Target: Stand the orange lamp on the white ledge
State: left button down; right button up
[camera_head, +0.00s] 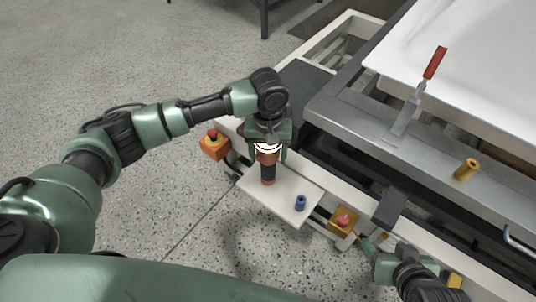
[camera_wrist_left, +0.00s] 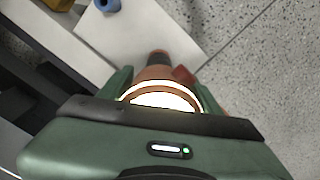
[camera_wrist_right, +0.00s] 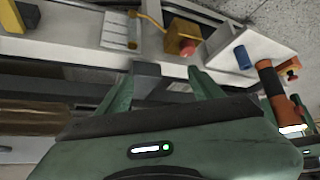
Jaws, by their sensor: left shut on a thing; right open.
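In the left wrist view the lamp (camera_wrist_left: 152,73) sits between the fingers. I cannot tell whether its lower end touches the ledge. The lamp (camera_wrist_right: 270,82) also shows at the right of the right wrist view. My right gripper (camera_wrist_right: 160,88) is open and empty, low beside the bench front.
A small blue cylinder (camera_head: 300,202) stands on the ledge, right of the lamp. A yellow box with a red button (camera_head: 343,220) is beside the ledge. An orange box with a red button (camera_head: 214,144) is at its left. A red-handled clamp (camera_head: 434,64) and yellow cylinder (camera_head: 467,169) are on the bench.

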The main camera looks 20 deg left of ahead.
pick_arm(q)
jog(key=shift+c, duration=1.6)
grip_release()
jog(key=shift+f, duration=0.1)
pick_arm(e)
jog(key=shift+s+d+f+g, duration=0.1)
jog(key=shift+s+f+g, duration=0.1)
jog(key=shift+s+g, duration=0.15)
